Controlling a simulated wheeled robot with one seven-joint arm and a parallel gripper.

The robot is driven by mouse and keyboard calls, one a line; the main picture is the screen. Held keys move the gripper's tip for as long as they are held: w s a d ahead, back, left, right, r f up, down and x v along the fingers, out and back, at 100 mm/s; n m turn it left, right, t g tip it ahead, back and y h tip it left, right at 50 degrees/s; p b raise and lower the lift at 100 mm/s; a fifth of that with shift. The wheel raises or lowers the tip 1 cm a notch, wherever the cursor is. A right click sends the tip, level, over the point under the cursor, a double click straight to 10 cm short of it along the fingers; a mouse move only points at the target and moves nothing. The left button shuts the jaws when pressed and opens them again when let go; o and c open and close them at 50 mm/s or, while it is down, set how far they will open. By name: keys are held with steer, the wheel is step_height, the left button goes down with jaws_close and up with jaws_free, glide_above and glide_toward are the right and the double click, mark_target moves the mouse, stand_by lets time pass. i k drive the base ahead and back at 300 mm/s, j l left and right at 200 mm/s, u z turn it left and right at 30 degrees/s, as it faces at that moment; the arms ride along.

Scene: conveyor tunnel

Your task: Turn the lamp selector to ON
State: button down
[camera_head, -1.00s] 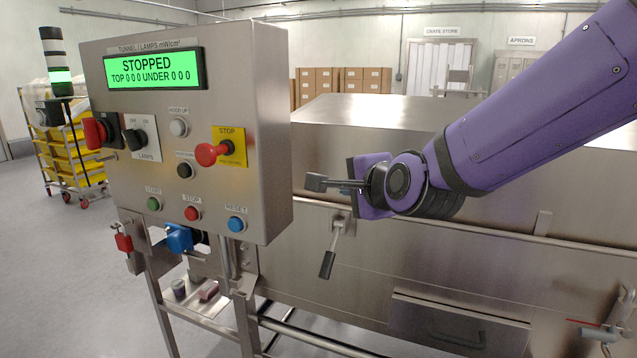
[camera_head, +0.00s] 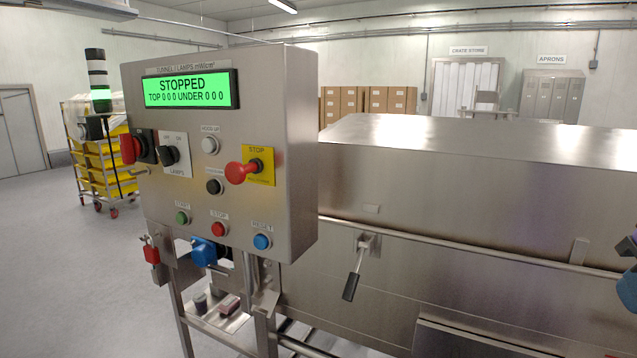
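The lamp selector (camera_head: 168,155) is a black knob on a white plate marked LAMPS, on the left part of the steel control panel (camera_head: 290,150). Two small position labels sit above the knob, and its exact pointing is hard to read. The green display (camera_head: 187,91) reads STOPPED, TOP 0 0 0 UNDER 0 0 0. Only a dark and purple sliver of my gripper (camera_head: 628,246) shows at the right edge, far from the panel. Its fingers are cut off, so its opening cannot be seen.
A red rotary switch (camera_head: 130,148) sits just left of the selector. A red STOP knob (camera_head: 241,172) sticks out at right. Push buttons lie between and below. The steel tunnel (camera_head: 450,190) fills the right, with a handle (camera_head: 354,278) projecting. Open floor lies left.

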mark_target(170, 155)
steer(key=j+u, duration=0.1)
steer(key=u, duration=0.35)
steer(key=j+u, duration=0.1)
steer(key=u, duration=0.7)
